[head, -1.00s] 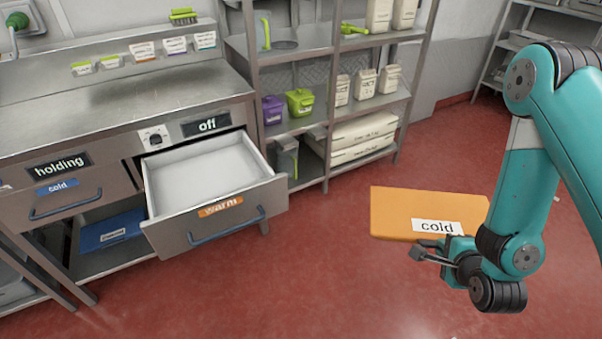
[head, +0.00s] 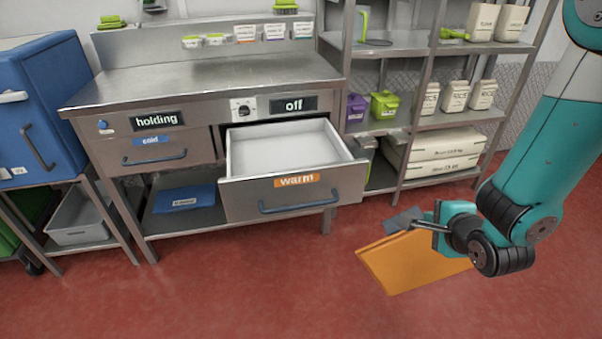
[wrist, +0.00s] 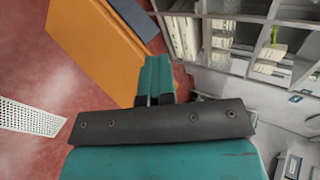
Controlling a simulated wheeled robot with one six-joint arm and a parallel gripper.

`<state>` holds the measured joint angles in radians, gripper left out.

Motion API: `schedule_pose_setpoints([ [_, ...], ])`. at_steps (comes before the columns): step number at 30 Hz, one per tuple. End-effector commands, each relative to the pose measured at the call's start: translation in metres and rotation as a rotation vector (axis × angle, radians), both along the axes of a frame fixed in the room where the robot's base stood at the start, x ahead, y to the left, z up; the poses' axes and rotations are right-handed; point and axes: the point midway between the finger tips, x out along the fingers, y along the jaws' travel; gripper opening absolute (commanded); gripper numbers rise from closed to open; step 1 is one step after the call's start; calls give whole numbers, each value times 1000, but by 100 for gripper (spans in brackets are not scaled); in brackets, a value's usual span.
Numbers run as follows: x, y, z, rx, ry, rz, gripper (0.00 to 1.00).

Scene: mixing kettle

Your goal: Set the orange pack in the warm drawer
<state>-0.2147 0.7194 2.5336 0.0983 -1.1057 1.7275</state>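The orange pack (head: 412,262) is a flat slab hanging over the red floor, right of and below the warm drawer. A dark grey-blue flat piece (head: 403,220) sits at its upper edge, at my gripper (head: 425,222). My gripper's teal fingers (wrist: 155,68) look closed together on this piece, though the contact is partly hidden. In the wrist view the pack (wrist: 95,45) lies left of the fingers. The warm drawer (head: 295,190), with an orange label and blue handle, stands pulled out; its white inside looks empty.
The cold drawer (head: 155,155), under a "holding" sign, is shut. An "off" sign (head: 294,104) and a knob are above the warm drawer. A shelf rack (head: 462,118) stands right of the counter, a blue box (head: 40,115) left. The floor in front is clear.

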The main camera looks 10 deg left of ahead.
Motion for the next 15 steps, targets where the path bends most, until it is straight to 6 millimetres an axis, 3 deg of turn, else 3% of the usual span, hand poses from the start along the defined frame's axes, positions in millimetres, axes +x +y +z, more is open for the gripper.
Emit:
schedule_pose_setpoints([
  [1,3,8,-12,-3,-9,15,0],
  [8,2,37,-8,0,-21,83,0],
  [15,-14,66,-2,0,-37,152,0],
])
